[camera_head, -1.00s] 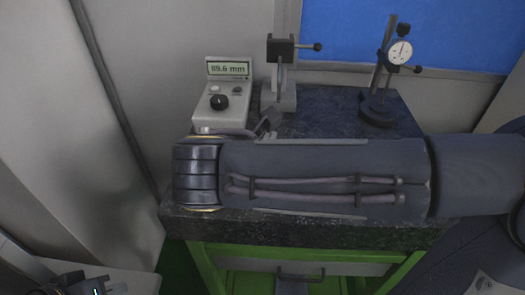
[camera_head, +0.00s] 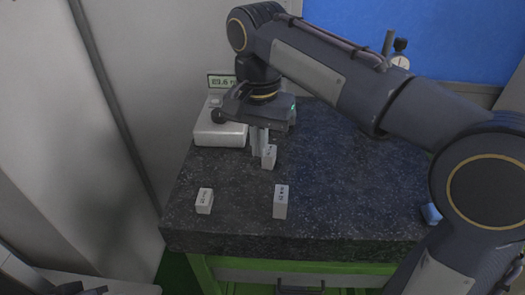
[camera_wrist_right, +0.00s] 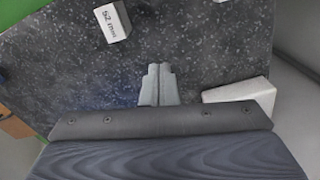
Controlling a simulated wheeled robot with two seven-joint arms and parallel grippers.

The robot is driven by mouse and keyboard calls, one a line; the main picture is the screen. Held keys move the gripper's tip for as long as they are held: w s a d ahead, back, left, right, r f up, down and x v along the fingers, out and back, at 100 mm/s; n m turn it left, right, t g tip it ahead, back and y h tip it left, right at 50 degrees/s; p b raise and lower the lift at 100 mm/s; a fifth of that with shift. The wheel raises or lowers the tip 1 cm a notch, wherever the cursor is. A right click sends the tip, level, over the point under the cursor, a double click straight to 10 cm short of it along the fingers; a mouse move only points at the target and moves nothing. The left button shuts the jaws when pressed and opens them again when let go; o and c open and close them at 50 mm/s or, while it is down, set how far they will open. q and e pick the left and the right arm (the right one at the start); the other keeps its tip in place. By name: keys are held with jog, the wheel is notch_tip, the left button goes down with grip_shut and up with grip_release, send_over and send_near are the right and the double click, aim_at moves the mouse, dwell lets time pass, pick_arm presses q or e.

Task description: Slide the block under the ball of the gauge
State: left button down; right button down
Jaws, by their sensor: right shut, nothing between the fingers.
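My right gripper (camera_head: 260,143) points down over the granite table, its fingers shut and empty. In the wrist view its fingertips (camera_wrist_right: 158,70) are together. A small white labelled block (camera_head: 269,157) stands just in front and right of the fingers. In the wrist view a block marked like "52. mm" (camera_wrist_right: 112,22) lies up and left of the fingertips, with a gap between. Two more white blocks stand nearer the front edge, one left (camera_head: 204,201) and one in the middle (camera_head: 280,201).
A dial gauge stand (camera_head: 388,42) at the back right is mostly hidden by my right arm. A small blue thing (camera_head: 431,213) sits at the right edge. Left gripper is not identifiable.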

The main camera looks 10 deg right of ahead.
aim_at(265, 174)
notch_tip(265, 174, down, 9)
jog(key=shift+r, duration=0.15)
jog(key=w, duration=0.1)
jog(key=w+d+p, duration=0.1)
jog(key=shift+w+d, duration=0.3)
jog(key=shift+w, duration=0.05)
jog(key=shift+w+d, duration=0.2)
jog(key=shift+w, duration=0.15)
